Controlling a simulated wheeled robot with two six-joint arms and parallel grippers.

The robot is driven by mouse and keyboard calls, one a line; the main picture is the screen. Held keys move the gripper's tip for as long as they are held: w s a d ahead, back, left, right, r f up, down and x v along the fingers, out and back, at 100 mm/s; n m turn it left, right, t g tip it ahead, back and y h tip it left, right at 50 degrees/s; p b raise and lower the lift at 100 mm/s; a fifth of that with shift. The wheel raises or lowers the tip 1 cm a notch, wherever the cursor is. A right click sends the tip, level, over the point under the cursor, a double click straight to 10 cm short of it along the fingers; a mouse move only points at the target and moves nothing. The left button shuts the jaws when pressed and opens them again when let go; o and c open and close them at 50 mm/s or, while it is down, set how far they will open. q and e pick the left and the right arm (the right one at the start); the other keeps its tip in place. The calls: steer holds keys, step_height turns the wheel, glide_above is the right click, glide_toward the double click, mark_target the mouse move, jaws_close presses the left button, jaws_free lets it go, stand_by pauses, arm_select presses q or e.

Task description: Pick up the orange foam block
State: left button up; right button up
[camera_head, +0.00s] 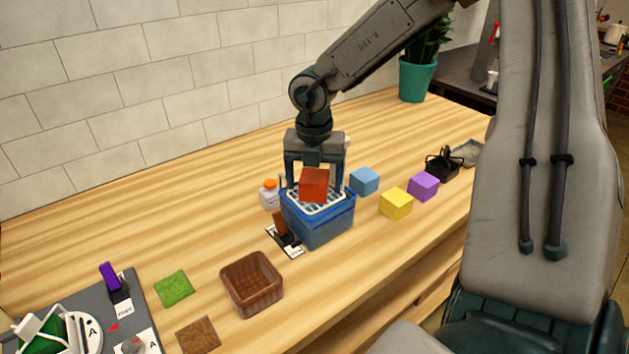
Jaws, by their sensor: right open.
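The orange foam block (314,185) is a red-orange cube at the top of a blue crate (320,228) with a white grid on top. It looks as if it rests on the grid, though its underside is hard to make out. My right gripper (314,178) points straight down over the crate, open, with one finger to each side of the block. I cannot tell whether either finger touches it. My left gripper is not in view.
Blue (364,181), yellow (396,204) and purple (423,186) blocks stand right of the crate. A small bottle with an orange cap (269,195) is close on its left. A brown basket (251,284) stands in front. The wooden table is clear at the back left.

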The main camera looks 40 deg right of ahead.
steer(key=shift+f, duration=0.45)
steer(key=c, duration=1.1)
steer(key=shift+c, duration=0.2)
steer(key=shift+r, duration=0.1)
